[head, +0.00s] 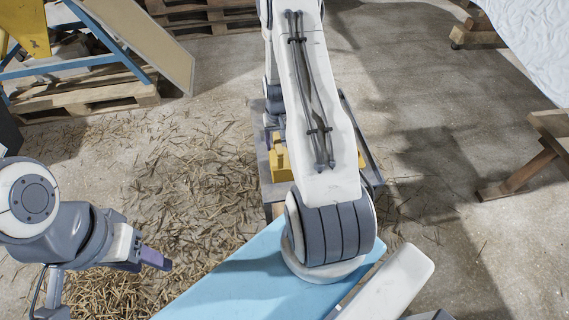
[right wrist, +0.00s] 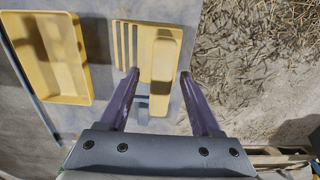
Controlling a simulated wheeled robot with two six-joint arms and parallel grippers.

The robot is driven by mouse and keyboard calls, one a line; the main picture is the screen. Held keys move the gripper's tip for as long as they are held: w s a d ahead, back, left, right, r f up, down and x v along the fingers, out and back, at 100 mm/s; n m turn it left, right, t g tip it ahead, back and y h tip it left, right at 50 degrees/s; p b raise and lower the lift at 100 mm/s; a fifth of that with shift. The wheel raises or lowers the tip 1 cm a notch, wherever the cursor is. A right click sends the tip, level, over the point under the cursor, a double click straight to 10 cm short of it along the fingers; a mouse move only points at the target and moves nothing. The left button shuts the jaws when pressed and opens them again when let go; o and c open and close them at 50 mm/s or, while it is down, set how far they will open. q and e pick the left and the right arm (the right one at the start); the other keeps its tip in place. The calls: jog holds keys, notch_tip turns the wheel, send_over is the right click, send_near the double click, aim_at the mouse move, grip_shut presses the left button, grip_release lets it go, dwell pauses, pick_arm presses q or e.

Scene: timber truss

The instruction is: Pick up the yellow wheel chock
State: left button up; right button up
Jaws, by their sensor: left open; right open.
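The yellow wheel chock (right wrist: 163,60) lies on a grey surface (right wrist: 98,112) in the right wrist view, with dark slots on its left part and a raised block on its right. My right gripper (right wrist: 159,75) is open and empty. Its purple fingertips show over the chock's near part, one on each side of the raised block; contact cannot be told. In the head view a yellow piece (head: 281,160), probably the chock, shows partly behind my right arm, which hides the right gripper. My left gripper (head: 153,260) is at the lower left, open and empty, away from the chock.
A yellow tray (right wrist: 50,55) lies left of the chock. Straw (head: 190,190) covers the concrete floor. A pallet (head: 85,98) and blue frame (head: 85,62) stand upper left, a wooden trestle (head: 530,165) at right. A light blue panel (head: 235,285) lies in front.

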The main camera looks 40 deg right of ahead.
aim_at(280, 167)
jog(key=shift+f, duration=1.5)
grip_shut()
